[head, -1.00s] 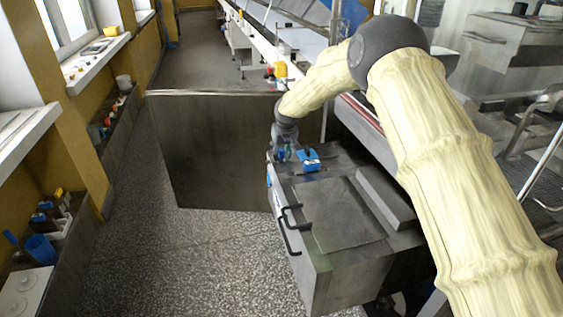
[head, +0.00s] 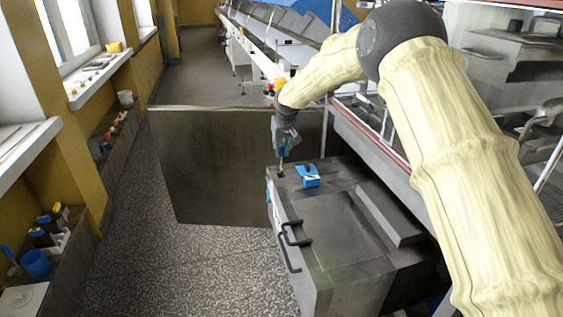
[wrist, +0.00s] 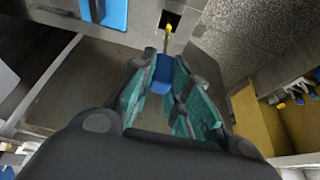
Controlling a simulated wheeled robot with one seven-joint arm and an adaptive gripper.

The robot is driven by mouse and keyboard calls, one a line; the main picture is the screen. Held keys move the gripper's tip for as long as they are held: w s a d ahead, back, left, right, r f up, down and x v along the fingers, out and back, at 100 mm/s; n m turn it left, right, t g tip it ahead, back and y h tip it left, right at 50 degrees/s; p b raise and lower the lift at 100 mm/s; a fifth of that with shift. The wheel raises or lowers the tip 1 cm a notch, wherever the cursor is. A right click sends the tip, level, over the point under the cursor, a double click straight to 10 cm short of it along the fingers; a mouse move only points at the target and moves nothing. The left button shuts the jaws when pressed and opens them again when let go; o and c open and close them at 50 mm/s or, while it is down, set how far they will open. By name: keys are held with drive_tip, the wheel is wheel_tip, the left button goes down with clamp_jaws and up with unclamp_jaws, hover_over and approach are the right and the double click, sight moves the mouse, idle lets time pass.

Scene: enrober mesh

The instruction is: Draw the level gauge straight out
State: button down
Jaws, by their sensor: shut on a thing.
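The level gauge has a blue grip (wrist: 161,75) and a thin yellow rod (wrist: 167,42). My gripper (wrist: 160,88) is shut on the blue grip, with its teal finger pads on either side. The rod points at a dark square hole (wrist: 173,17) in the tank top. Its end is at the hole; I cannot tell whether the tip is still inside.
A blue block (head: 308,177) sits on the tank top just right of the hole, also in the wrist view (wrist: 112,12). A tall steel panel (head: 215,165) stands behind and left. Black handles (head: 290,245) stick out of the tank's side. Floor to the left is open.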

wheel_tip(320, 180, up, 10)
drive_tip(key=shift+f, duration=0.1)
wheel_tip(320, 180, up, 20)
drive_tip(key=p, duration=1.5)
drive_tip(key=shift+p, duration=0.35)
idle(2.7)
drive_tip(key=shift+f, duration=0.1)
